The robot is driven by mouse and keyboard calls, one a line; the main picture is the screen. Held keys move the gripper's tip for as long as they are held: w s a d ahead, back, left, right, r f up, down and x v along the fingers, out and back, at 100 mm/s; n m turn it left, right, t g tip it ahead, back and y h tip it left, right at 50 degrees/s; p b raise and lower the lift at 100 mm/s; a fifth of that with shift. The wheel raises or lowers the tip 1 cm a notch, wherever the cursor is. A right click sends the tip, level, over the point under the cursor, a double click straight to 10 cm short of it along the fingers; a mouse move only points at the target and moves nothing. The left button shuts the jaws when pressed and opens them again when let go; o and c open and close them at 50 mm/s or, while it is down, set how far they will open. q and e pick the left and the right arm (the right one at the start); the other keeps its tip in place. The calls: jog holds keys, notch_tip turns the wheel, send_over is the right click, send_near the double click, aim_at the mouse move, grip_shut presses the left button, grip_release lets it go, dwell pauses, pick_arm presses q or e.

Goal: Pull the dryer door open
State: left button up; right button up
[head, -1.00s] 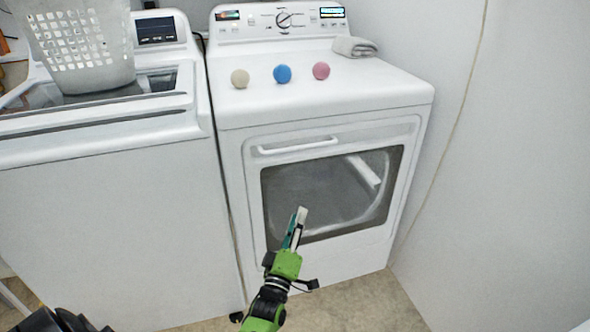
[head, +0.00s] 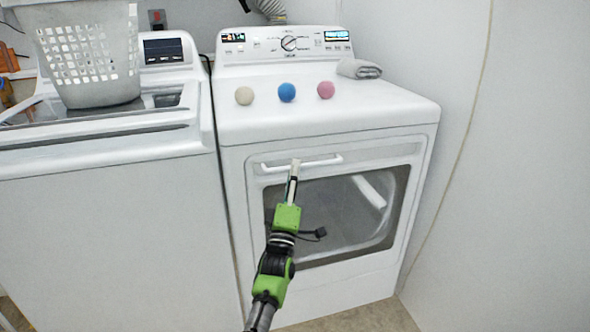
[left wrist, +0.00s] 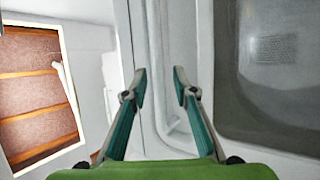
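The dryer (head: 322,215) is white, with its door (head: 412,160) shut. A white horizontal handle bar (head: 325,161) runs along the door's top, above a dark window (head: 340,210). My right gripper is out of view.
A white washer (head: 110,215) with a laundry basket (head: 90,60) stands to the left. A beige ball (head: 244,96), a blue ball (head: 287,92), a pink ball (head: 326,90) and a folded grey towel (head: 359,69) lie on the dryer. A wall (head: 510,180) stands close on the right.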

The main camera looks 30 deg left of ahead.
pick_arm(q)
jog(key=shift+x, duration=1.05)
grip_shut()
jog(key=shift+f, duration=0.1)
